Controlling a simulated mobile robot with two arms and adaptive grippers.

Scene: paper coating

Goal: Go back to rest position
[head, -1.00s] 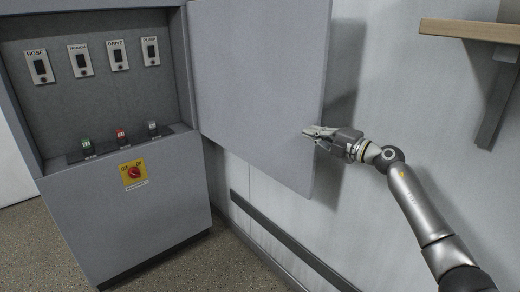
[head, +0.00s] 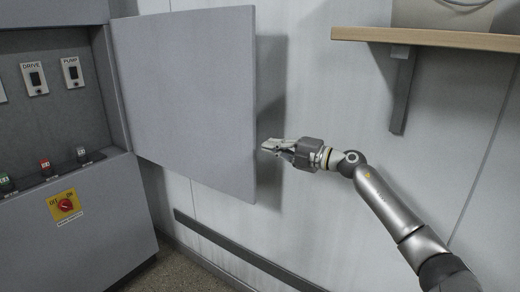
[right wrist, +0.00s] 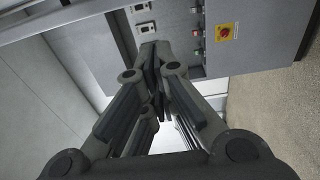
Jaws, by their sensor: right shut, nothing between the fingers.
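My right gripper (head: 270,147) is shut and empty in the head view, just right of the free edge of the open cabinet door (head: 190,100). Its fingers also show shut in the right wrist view (right wrist: 157,75), with the cabinet beyond them. My right arm reaches in from the lower right. The grey control cabinet (head: 90,240) stands at the left, its door swung wide open to the right. My left gripper is in neither view.
A wooden wall shelf (head: 430,38) on a metal bracket (head: 401,90) is at the upper right, above my right arm. The cabinet front has a red rotary switch on a yellow plate (head: 65,205). A dark rail (head: 235,250) runs low along the wall.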

